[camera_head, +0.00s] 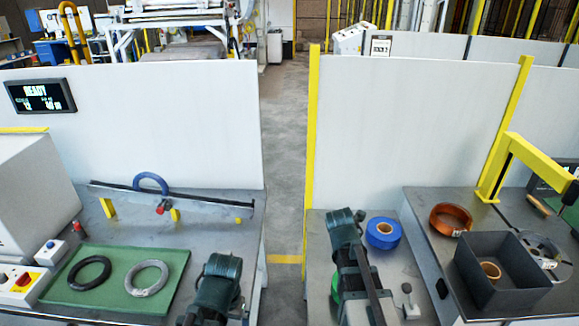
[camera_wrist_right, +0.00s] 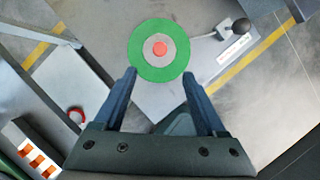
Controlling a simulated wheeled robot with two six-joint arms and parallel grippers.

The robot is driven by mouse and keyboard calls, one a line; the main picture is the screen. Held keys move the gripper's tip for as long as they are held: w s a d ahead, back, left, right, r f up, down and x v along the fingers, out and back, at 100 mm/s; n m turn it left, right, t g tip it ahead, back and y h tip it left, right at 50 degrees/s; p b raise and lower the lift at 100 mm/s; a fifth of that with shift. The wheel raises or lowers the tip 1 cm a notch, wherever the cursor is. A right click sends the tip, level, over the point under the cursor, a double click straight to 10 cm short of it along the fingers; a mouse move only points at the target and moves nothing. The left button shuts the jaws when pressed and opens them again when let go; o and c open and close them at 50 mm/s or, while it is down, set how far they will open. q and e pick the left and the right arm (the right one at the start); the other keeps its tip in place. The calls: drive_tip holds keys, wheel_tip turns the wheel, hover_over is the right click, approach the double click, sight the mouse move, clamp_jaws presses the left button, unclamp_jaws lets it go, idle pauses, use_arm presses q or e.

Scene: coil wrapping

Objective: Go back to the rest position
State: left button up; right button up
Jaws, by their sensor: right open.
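My right gripper (camera_wrist_right: 160,73) is open and empty in the right wrist view, its two dark fingers spread apart. Beyond its fingertips is a green disc (camera_wrist_right: 138,57) with a grey middle and a red centre. In the head view my right arm's dark end (camera_head: 350,255) is over the right-hand table and partly covers the green disc (camera_head: 335,285). My left arm's dark end (camera_head: 217,285) is at the front right of the left-hand table; its fingers cannot be made out.
A black coil (camera_head: 73,274) and a grey coil (camera_head: 130,279) lie on a green mat (camera_head: 110,300). A blue ring (camera_head: 150,176) is at the rail (camera_head: 215,198). A blue tape roll (camera_head: 383,243), an orange roll (camera_head: 437,221) and a grey bin (camera_head: 500,295) are on the right. White panels (camera_head: 150,115) stand behind.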

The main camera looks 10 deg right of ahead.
drive_tip(key=b+x, duration=1.1)
drive_tip(key=x, duration=0.2)
drive_tip(key=shift+w+b, duration=0.1)
drive_tip(key=shift+b, duration=0.3)
